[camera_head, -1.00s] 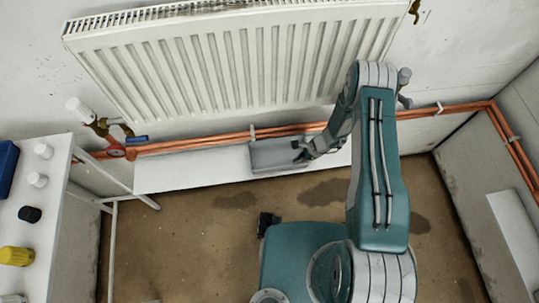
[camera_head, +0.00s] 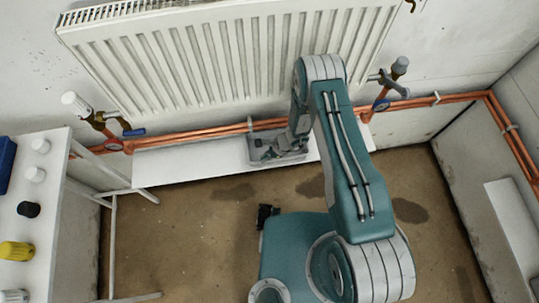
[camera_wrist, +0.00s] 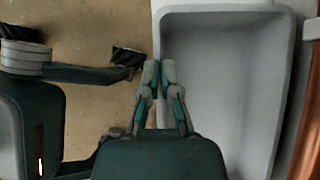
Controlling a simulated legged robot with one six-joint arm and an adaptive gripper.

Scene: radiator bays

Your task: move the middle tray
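The grey, shallow, open tray (camera_head: 291,157) lies on the long white ledge below the radiator. In the wrist view, the tray (camera_wrist: 222,80) fills much of the right half and looks empty inside. My gripper (camera_head: 267,154) is over the tray in the head view, with its fingertips towards the front side. In the wrist view, my gripper (camera_wrist: 158,72) has its two fingertips close together at the tray's left rim, with a narrow gap between them. I cannot tell whether they pinch the rim or hover over it. My gripper and forearm hide part of the tray.
The white radiator (camera_head: 215,70) and copper pipes (camera_head: 190,136) run behind the ledge (camera_head: 190,163). Valves flank the radiator. A white table (camera_head: 45,185) with small bottles stands left, and a pale board (camera_head: 515,235) is at right. The brown floor in front is partly open.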

